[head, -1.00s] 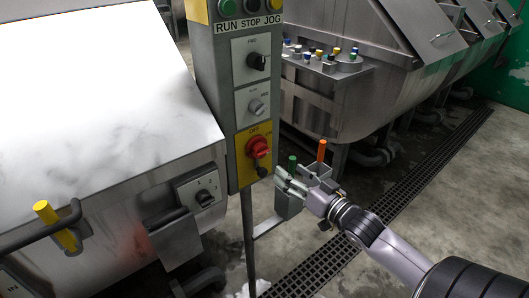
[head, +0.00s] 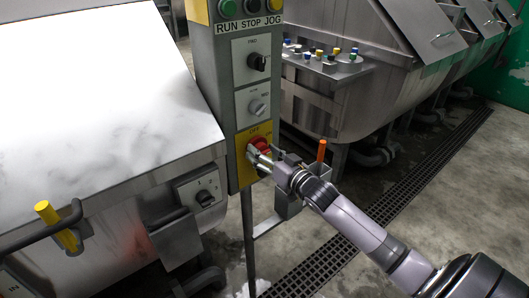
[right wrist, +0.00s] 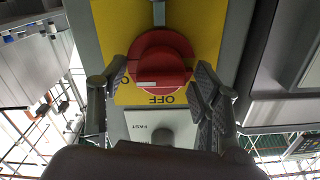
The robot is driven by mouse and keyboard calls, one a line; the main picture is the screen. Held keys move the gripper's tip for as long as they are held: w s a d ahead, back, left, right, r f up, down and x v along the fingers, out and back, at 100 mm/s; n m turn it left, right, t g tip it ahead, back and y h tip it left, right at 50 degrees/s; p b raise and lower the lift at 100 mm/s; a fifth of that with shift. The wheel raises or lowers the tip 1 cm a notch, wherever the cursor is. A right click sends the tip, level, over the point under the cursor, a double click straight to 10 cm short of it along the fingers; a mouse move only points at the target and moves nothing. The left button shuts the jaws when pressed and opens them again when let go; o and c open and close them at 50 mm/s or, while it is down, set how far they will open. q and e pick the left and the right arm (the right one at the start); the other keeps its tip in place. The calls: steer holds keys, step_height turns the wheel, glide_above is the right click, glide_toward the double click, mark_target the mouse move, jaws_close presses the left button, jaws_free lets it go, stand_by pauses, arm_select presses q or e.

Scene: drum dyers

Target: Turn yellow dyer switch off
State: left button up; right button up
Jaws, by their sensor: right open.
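The yellow dyer switch is a red rotary knob (head: 260,142) on a yellow plate (head: 242,172) low on the grey control post. In the right wrist view the red knob (right wrist: 160,50) faces me, with the word OFF on the plate beside it. My right gripper (head: 259,159) is in front of the knob, coming from the lower right. In the right wrist view its open fingers (right wrist: 160,72) stand on either side of the knob. I cannot tell whether they touch it. The gripper hides the knob's lower part in the head view. My left gripper is out of view.
The control post (head: 213,75) carries a FWD selector (head: 257,62), a smaller grey selector (head: 257,106) and RUN, STOP, JOG buttons above. A steel dyer drum (head: 100,120) stands left. An orange-handled lever (head: 321,151) stands close behind my right arm.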

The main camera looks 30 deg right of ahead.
steer(key=shift+c, duration=0.5)
steer(key=c, duration=1.1)
